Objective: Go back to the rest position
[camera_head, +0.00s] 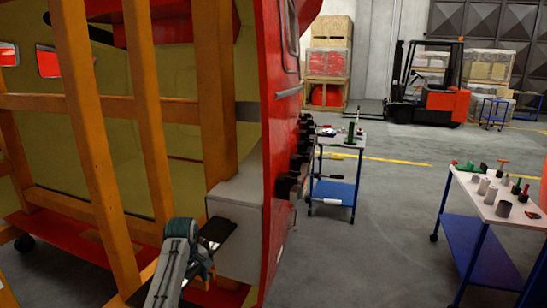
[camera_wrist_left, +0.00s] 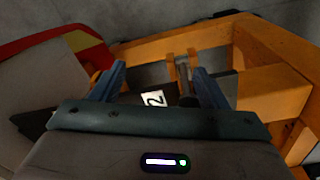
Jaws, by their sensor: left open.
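My left gripper (camera_head: 212,246) is low in the head view, in front of a grey box on the red nosecone (camera_head: 270,110). In the left wrist view my left gripper (camera_wrist_left: 158,82) shows two blue fingers spread apart, with nothing held between them. A dark plate with a white label (camera_wrist_left: 153,98) marked 2 lies beyond the fingers; whether they touch it cannot be told. My right gripper is in neither view.
An orange frame (camera_head: 85,140) stands close on the left, around the nosecone. The grey box (camera_head: 238,200) is right beside my left gripper. A cart with tools (camera_head: 485,200) stands at the right, another cart (camera_head: 335,190) further back. Open floor (camera_head: 380,230) lies between them. A forklift (camera_head: 440,100) is far back.

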